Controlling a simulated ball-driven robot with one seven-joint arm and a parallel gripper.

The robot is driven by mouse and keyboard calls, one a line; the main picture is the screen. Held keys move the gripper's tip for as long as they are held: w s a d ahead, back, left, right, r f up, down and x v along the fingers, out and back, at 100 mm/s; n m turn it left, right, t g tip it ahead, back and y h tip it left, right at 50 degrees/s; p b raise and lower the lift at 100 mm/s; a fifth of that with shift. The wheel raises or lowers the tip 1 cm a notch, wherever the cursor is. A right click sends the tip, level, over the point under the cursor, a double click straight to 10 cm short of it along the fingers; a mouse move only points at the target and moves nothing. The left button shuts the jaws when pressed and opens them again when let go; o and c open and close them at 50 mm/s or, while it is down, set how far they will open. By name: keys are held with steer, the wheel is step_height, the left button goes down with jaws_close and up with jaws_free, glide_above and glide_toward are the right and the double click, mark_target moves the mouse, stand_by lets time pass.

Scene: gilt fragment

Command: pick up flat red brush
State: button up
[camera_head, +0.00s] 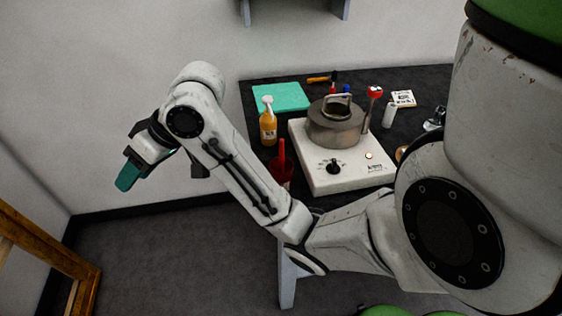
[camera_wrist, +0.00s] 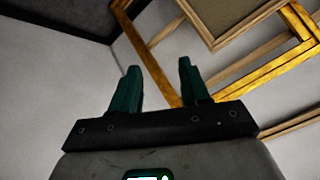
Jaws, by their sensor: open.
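I cannot make out a flat red brush for certain. In the head view, an upright red handle (camera_head: 281,152) stands in or behind a red cup-like thing (camera_head: 282,174) at the table's front left, partly hidden by my arm. A small red item (camera_head: 333,88) lies at the back of the table, too small to identify. My gripper (camera_head: 128,178) is off to the left of the table, above the floor and far from these. In the wrist view its two green fingers (camera_wrist: 158,68) are apart with nothing between them.
The dark table (camera_head: 430,82) holds a white hot plate (camera_head: 345,180) with a metal pot (camera_head: 335,125), an orange pump bottle (camera_head: 268,125), a teal mat (camera_head: 282,97) and a white cylinder (camera_head: 389,114). Wooden frames (camera_wrist: 232,75) lean by the wall. Open floor lies left of the table.

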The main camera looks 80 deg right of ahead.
steer(key=s+d+r+h, duration=0.1)
steer(key=s+d+r, duration=0.1)
steer(key=d+r, duration=0.35)
steer(key=m+g+h+p, duration=0.1)
steer(key=m+g+h, duration=0.2)
steer(key=g, duration=0.5)
glide_above(282, 148)
steer(key=shift+d+f, duration=0.3)
steer(key=shift+f, duration=0.3)
steer(key=f, duration=0.4)
steer(key=shift+s+f, duration=0.25)
steer(key=shift+w+f, duration=0.2)
steer(key=shift+f, duration=1.4)
steer(key=shift+w+f, duration=0.15)
steer(key=shift+f, duration=1.4)
steer(key=shift+c, duration=0.4)
jaws_close()
